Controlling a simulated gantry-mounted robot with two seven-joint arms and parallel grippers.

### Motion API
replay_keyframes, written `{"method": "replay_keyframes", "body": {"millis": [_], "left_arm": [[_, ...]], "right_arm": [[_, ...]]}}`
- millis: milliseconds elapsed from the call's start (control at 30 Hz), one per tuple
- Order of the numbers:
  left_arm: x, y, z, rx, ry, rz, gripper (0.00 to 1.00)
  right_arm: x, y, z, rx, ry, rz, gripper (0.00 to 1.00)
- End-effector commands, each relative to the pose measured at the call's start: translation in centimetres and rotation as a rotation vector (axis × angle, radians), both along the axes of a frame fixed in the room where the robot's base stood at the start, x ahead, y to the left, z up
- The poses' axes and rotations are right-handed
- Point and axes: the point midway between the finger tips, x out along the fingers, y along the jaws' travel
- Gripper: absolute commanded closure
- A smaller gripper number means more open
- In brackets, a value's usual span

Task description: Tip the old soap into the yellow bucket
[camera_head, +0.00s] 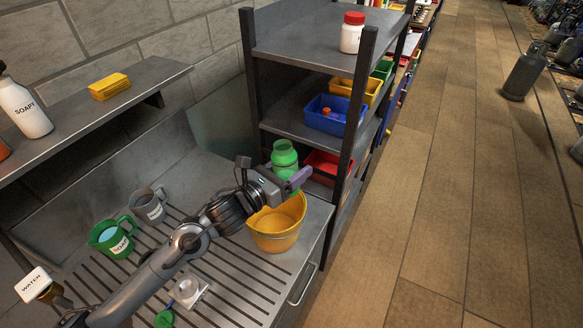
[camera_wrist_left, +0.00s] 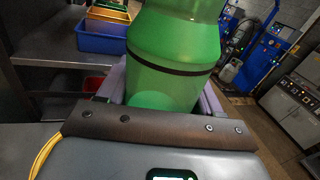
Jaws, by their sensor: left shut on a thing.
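My left gripper (camera_head: 288,181) is shut on a green bottle (camera_head: 285,154), with its purple fingers around the bottle's lower part. The bottle looks about upright, and its contents cannot be made out. It fills the middle of the left wrist view (camera_wrist_left: 175,45), with a dark band around it. The yellow bucket (camera_head: 276,241) stands on the slotted metal counter, right below the gripper and bottle; the gripper covers part of its rim. A green mug (camera_head: 112,238) with a SOAP label and blue liquid stands on the counter at the left. My right gripper is out of view.
A grey mug (camera_head: 148,206) stands behind the green one. A white SOAP bottle (camera_head: 22,108) and yellow sponge (camera_head: 109,86) are on the wall shelf. A metal rack (camera_head: 300,45) with a blue bin (camera_head: 327,118) stands close behind the gripper.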

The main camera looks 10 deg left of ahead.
Motion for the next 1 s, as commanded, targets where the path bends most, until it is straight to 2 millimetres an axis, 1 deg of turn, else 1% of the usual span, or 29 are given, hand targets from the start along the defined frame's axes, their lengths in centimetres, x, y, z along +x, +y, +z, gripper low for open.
{"method": "replay_keyframes", "body": {"millis": [67, 700, 1000], "left_arm": [[0.0, 0.0, -0.1, 0.0, -0.002, 0.0, 0.7], [1.5, 2.5, -3.9, -0.248, 0.148, 0.001, 0.7], [1.8, 3.0, -4.5, -0.298, 0.177, 0.0, 0.7]], "right_arm": [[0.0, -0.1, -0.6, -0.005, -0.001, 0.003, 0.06], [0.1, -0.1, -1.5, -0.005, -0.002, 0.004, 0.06], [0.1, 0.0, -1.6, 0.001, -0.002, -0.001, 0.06]]}}
